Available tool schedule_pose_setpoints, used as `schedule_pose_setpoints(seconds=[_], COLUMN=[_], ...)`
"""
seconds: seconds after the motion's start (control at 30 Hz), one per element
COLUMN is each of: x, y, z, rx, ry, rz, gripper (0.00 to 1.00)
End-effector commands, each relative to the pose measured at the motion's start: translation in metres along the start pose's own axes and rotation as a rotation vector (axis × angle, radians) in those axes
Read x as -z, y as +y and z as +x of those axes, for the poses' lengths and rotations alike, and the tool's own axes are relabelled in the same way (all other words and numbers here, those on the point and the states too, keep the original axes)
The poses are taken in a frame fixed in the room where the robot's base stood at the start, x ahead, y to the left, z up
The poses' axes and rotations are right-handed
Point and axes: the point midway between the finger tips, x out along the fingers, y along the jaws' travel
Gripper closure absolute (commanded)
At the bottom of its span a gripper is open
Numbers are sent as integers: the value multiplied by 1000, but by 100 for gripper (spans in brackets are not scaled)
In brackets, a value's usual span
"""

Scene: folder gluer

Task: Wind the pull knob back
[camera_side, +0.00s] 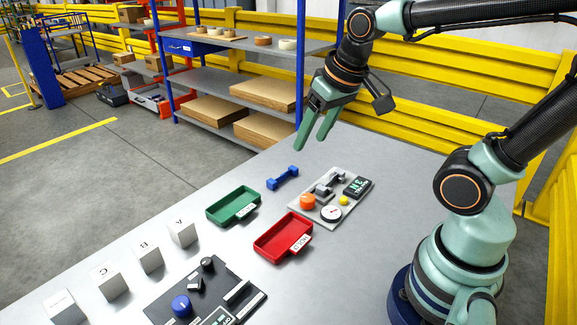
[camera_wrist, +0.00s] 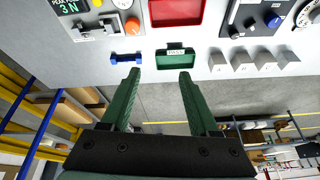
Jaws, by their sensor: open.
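The grey pull tester plate (camera_side: 309,211) lies on the table in the side view. An orange knob (camera_side: 308,202) stands at its left corner and also shows at the top of the wrist view (camera_wrist: 132,25). I take this to be the pull knob. Beside it are a grey clamp (camera_side: 326,185), a yellow button (camera_side: 344,200), a round dial (camera_side: 331,213) and a dark display (camera_side: 357,186). The display reads 3 N in the wrist view (camera_wrist: 70,6). My gripper (camera_side: 310,145) is open and empty, above the table's far edge, apart from the knob.
A blue dumbbell-shaped piece (camera_side: 283,178), a green tray (camera_side: 232,206) and a red tray (camera_side: 283,237) lie left of and in front of the tester. A dark panel with a blue knob (camera_side: 181,305) and several grey blocks (camera_side: 183,234) stand nearer. Shelving (camera_side: 228,80) is behind the table.

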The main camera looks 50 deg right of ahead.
Motion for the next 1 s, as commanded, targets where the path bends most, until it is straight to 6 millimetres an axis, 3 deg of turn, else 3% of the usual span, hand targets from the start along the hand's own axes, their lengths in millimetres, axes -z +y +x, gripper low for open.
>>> schedule_pose_setpoints(seconds=[0.3, 0.53, 1.0], x=[25, 29, 17], y=[34, 57, 69], z=[56, 99, 141], rx=[-90, -161, -196], ry=[-217, -332, -380], rz=[388, 620, 714], gripper=[38, 38, 38])
